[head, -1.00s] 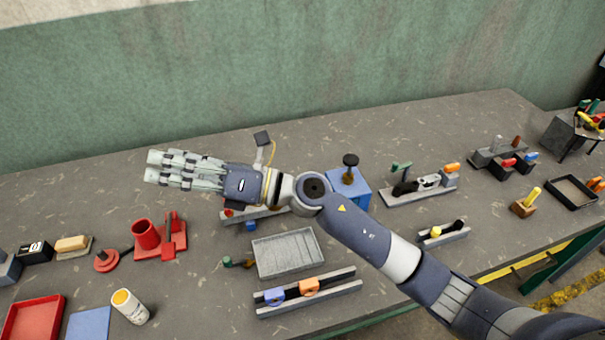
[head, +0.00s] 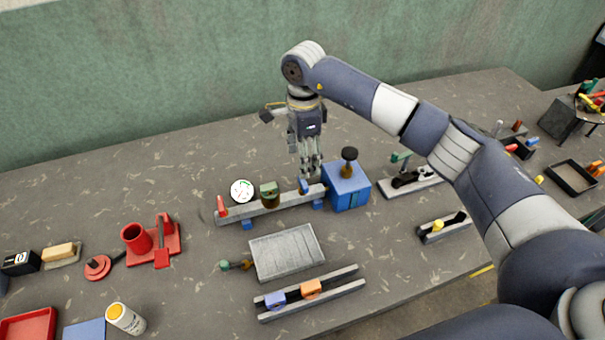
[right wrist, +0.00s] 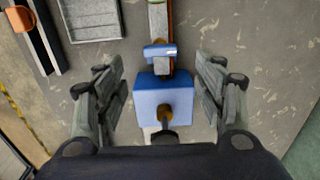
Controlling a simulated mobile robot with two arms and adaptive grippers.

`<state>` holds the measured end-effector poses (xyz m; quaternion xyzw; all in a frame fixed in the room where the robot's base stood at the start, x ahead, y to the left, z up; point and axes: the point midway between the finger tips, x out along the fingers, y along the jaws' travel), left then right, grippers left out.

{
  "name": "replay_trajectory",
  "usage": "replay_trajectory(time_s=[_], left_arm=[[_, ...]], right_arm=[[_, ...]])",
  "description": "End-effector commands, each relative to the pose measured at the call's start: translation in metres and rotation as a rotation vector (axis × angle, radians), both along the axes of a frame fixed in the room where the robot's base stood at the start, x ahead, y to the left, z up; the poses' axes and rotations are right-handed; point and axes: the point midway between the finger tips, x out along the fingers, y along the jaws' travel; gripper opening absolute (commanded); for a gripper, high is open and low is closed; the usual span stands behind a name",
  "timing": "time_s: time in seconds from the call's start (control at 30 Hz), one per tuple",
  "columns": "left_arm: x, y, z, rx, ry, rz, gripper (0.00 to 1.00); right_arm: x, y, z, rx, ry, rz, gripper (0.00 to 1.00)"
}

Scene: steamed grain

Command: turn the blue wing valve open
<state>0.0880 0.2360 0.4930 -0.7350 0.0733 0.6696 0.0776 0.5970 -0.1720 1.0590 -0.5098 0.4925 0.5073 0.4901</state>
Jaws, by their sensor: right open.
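The blue wing valve (head: 304,187) sits at the right end of a grey pipe rail, beside a blue box (head: 345,188). In the right wrist view the blue wing (right wrist: 160,52) lies crosswise over the rail, just above the box in the picture. My right gripper (head: 312,172) points down over the rail's right end, close to the valve. In the right wrist view my right gripper (right wrist: 160,88) is open, with its fingers apart on either side of the box and nothing between them in its grasp. My left gripper is not in view.
The rail also carries a red handle (head: 221,206), a white dial (head: 242,190) and a green-topped part (head: 269,193). A black knob (head: 349,154) stands up from the box. A grey tray (head: 287,253) lies in front. The table behind the rail is clear.

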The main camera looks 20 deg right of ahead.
Motion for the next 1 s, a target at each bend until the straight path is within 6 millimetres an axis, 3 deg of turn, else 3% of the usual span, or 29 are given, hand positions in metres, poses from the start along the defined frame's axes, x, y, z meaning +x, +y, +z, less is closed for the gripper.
replay_trajectory(time_s=[0.1,0.4,0.83,1.0], left_arm=[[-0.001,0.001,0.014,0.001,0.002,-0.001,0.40],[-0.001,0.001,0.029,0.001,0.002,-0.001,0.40],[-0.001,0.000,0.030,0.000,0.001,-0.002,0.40],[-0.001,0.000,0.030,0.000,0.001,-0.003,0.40]], right_arm=[[-0.002,0.001,-0.021,0.002,0.006,-0.001,0.63],[-0.001,0.002,-0.069,0.004,0.002,-0.001,0.63],[0.000,0.001,-0.081,0.004,-0.001,-0.001,0.63],[0.000,0.001,-0.081,0.004,-0.001,-0.001,0.25]])
